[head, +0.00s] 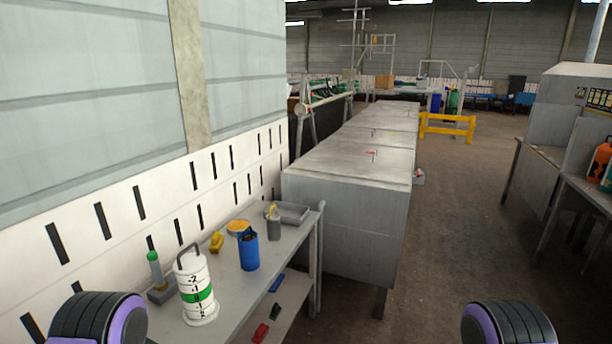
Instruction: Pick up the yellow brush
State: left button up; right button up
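A small yellow object (216,242), which looks like the yellow brush, lies on the grey workbench (232,288) at the left. It is near the back edge, by the white slotted wall panel, and left of a blue cylindrical container (249,250). It is too small to make out bristles. Neither of my grippers shows in the head view. Only black and purple rounded parts of my two arms show at the bottom left and bottom right edges, and nothing of mine is near the yellow object.
A white cylinder with a green band (197,296) stands in front, beside a green-topped item (154,269). An orange round item (238,227), a grey cup (273,224) and a grey tray (293,213) are behind. Large grey cabinets (345,222) adjoin the bench; floor at right is open.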

aim_at(217, 239)
jog(key=z, duration=0.75)
jog(key=k, duration=1.1)
jog(key=z, duration=0.9)
jog(key=i, duration=1.8)
jog(key=u, duration=1.55)
jog(key=i, duration=0.9)
jog(key=u, duration=1.1)
